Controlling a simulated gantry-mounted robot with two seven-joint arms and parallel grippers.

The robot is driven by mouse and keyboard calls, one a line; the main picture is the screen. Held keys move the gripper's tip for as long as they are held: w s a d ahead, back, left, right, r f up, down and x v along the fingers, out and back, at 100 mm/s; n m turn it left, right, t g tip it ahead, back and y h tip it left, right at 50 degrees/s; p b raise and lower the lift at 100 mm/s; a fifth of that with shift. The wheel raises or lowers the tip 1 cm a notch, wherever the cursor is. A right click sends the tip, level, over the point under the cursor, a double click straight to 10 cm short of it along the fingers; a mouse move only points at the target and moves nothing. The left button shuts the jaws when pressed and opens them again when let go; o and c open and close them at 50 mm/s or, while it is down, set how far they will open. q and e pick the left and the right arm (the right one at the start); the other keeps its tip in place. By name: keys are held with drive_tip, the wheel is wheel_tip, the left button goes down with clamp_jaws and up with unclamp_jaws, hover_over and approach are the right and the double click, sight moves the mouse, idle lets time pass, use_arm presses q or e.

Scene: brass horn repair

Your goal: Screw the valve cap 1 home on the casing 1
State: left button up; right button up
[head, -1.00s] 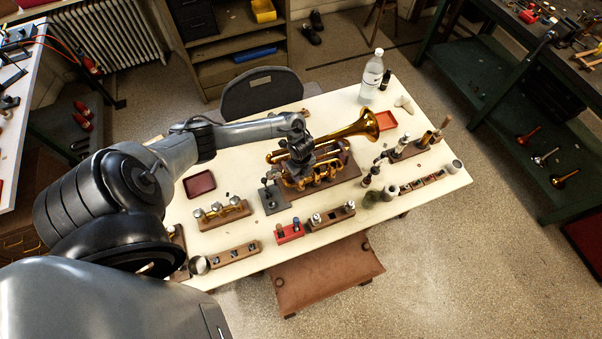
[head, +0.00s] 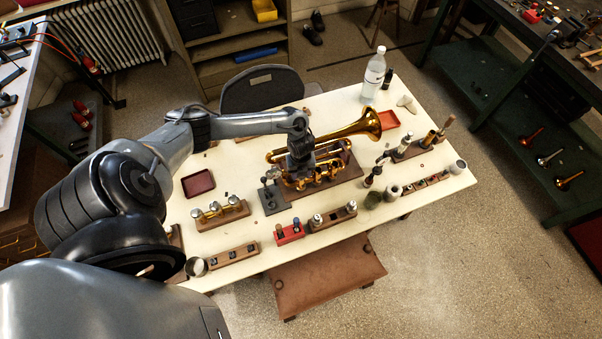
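The brass horn (head: 352,130) lies on its brown stand (head: 345,176) on the white table, its bell toward the back right. Its valve casings (head: 318,177) show at the front of the horn, partly hidden by my gripper. My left gripper (head: 300,172) points down over the left part of the valve casings. Its fingertips are hidden or too small to make out, so I cannot tell whether it holds anything. Valve cap 1 and casing 1 cannot be told apart at this size. My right gripper is not in view.
A grey block with small posts (head: 272,199) stands left of the horn. Wooden racks (head: 235,256), a red block (head: 290,234) and a rack with silver-topped parts (head: 333,217) line the front.

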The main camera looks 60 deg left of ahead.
use_arm(q)
drive_tip(key=shift+f+m+b, duration=0.1)
drive_tip(key=shift+m+b, duration=0.45)
drive_tip(key=shift+m, duration=0.05)
drive_tip(key=m+b, duration=0.2)
drive_tip(key=m, duration=0.1)
drive_tip(key=shift+s+a, duration=0.1)
drive_tip(key=shift+m, duration=0.4)
drive_tip(key=shift+b, duration=0.3)
drive_tip(key=shift+m+b, duration=0.35)
drive_tip(key=shift+m, duration=0.15)
drive_tip(key=o, duration=1.3)
drive_tip(key=shift+c, duration=0.2)
